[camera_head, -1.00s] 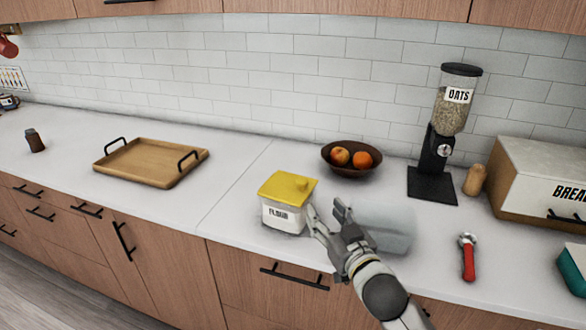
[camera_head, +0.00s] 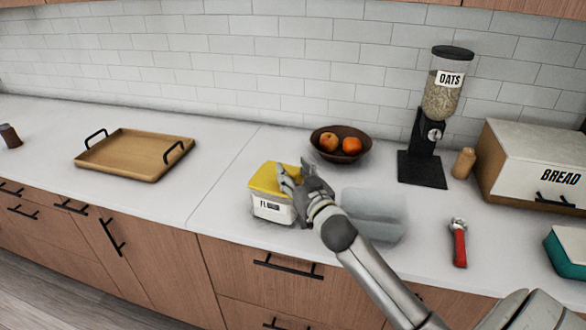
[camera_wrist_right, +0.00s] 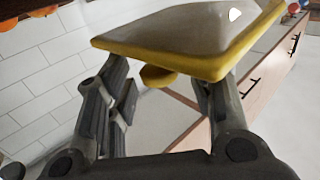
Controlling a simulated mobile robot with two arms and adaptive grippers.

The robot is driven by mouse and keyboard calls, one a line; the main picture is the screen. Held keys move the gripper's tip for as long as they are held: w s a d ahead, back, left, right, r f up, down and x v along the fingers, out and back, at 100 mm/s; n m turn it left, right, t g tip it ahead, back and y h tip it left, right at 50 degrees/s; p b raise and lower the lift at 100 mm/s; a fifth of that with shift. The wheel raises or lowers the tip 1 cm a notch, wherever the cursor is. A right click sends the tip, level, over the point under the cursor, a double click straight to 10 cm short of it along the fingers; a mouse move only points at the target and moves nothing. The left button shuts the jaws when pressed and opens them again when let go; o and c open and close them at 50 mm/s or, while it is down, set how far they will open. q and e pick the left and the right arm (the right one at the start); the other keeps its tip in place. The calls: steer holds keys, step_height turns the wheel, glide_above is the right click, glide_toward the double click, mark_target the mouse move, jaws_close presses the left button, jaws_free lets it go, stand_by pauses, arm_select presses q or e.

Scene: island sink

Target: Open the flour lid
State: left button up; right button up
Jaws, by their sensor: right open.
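The flour container (camera_head: 270,209) is a white box with a black label, standing near the counter's front edge. Its yellow lid (camera_head: 264,179) is on it and looks closed. My right gripper (camera_head: 291,172) is at the lid's right side, open, its fingers covering part of the lid and box. In the right wrist view the lid (camera_wrist_right: 190,38) fills the upper middle, and its yellow knob (camera_wrist_right: 158,77) shows between the two spread fingers, with no visible grip. My left gripper is out of view.
A clear container (camera_head: 375,214) stands just right of my gripper. A fruit bowl (camera_head: 341,157) is behind, and an oats dispenser (camera_head: 421,169) and bread box (camera_head: 510,193) are at the right. A red-handled tool (camera_head: 459,247) lies in front. A wooden tray (camera_head: 133,158) is at the left.

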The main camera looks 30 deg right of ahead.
steer(key=shift+w, duration=0.35)
steer(key=shift+d, duration=0.1)
steer(key=c, duration=0.3)
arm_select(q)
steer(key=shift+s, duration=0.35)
arm_select(e)
jaws_close()
